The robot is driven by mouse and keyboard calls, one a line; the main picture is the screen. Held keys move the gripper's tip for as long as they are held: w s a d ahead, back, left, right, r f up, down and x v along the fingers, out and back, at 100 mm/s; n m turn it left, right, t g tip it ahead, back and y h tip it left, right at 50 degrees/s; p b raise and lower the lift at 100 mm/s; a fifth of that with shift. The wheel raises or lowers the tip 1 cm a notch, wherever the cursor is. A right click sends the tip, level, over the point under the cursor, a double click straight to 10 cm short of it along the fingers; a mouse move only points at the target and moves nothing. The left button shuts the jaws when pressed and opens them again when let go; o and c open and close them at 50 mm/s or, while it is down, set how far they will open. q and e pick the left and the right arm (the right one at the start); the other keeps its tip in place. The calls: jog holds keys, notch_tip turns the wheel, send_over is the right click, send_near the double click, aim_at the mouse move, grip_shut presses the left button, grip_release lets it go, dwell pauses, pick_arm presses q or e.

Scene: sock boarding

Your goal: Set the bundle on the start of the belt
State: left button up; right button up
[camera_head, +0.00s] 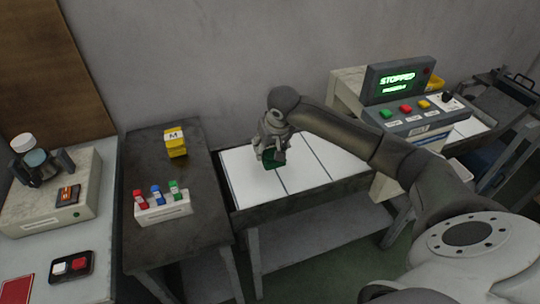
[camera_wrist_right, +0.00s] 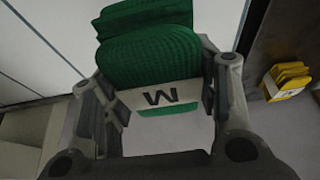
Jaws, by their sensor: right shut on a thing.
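My right gripper (camera_head: 272,150) is shut on a green knit bundle (camera_head: 274,160) over the left end of the white belt (camera_head: 240,185). The bundle is low at the belt's surface; I cannot tell whether it rests on it. In the right wrist view, the green bundle (camera_wrist_right: 150,55) sits between the two fingers of the right gripper (camera_wrist_right: 165,100), with a pale band around it bearing a dark letter. The belt has dark cross lines. My left gripper is not in view.
A dark table (camera_head: 140,255) stands left of the belt, with a yellow bundle (camera_head: 176,143) marked M and a rack (camera_head: 163,208) of red, blue and green pieces. A control panel (camera_head: 410,112) reads STOPPED at the right. The belt's left part is clear around the bundle.

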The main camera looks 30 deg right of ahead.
aim_at(275, 145)
jog(key=w+f, duration=0.1)
jog(key=w+d+f, duration=0.1)
jog(key=f, duration=0.1)
jog(key=w+d+f, duration=0.1)
jog(key=shift+f, duration=1.8)
jog(key=shift+f, duration=0.15)
jog(key=o, duration=1.1)
jog(key=v, duration=1.2)
jog(key=shift+a+r, duration=0.1)
jog(key=shift+r, duration=0.1)
